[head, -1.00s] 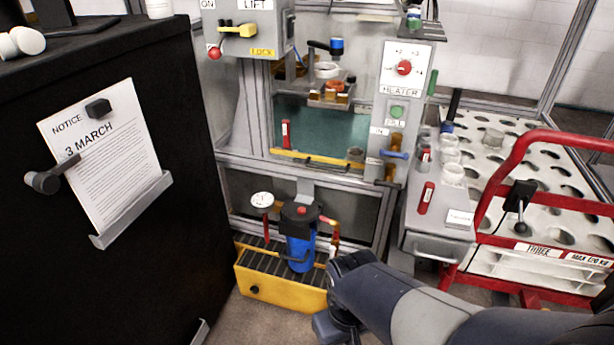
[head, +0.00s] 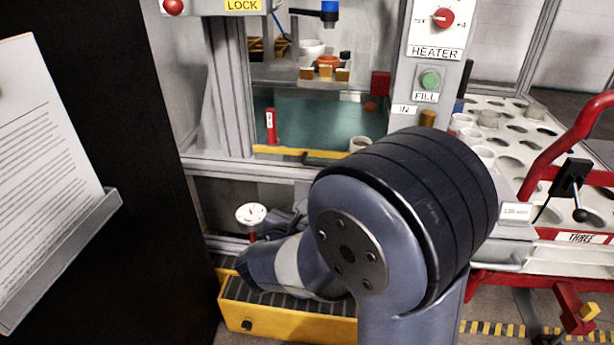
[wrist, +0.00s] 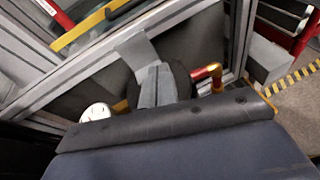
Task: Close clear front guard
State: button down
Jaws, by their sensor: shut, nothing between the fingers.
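The machine's front opening (head: 320,120) is in the upper middle of the head view, with a yellow bar (head: 285,151) along its lower edge. I cannot clearly make out the clear guard's pane or tell how far it is shut. The yellow bar also shows at the upper left of the wrist view (wrist: 88,30), with a dark piece beside it. My arm covers the lower right of the opening and the machine's front below it. A dark part of my own arm fills the bottom of the wrist view.
A white dial gauge (head: 252,216) stands left of my forearm, above a yellow tray (head: 280,320). A black cabinet (head: 165,180) bounds the left. A perforated white table (head: 510,130) and a red-framed cart (head: 560,150) stand right. A heater panel (head: 437,40) is right of the opening.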

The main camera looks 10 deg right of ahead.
jog(key=w+a+n, duration=0.1)
jog(key=w+a+n+t, duration=0.1)
jog(key=shift+w+a+f+y, duration=0.2)
jog(key=shift+w+a+y, duration=0.15)
jog(key=shift+y, duration=0.05)
jog(key=shift+w+a+t+b, duration=0.1)
jog(key=shift+w+t+b, duration=0.2)
jog(key=shift+w, duration=0.05)
jog(key=b, duration=0.4)
send_near(307, 174)
jog(key=w+f, duration=0.1)
jog(key=w+d+f, duration=0.2)
jog(key=f, duration=0.1)
jog(key=shift+w+f, duration=0.1)
jog(key=shift+w, duration=0.2)
jog(key=r, duration=0.1)
jog(key=w+r, duration=0.2)
jog(key=shift+d, duration=0.3)
jog(key=shift+w+d+r, duration=0.1)
jog(key=shift+w+r, duration=0.05)
jog(key=shift+r, duration=0.3)
notch_tip(307, 174, up, 34)
jog(key=p, duration=2.8)
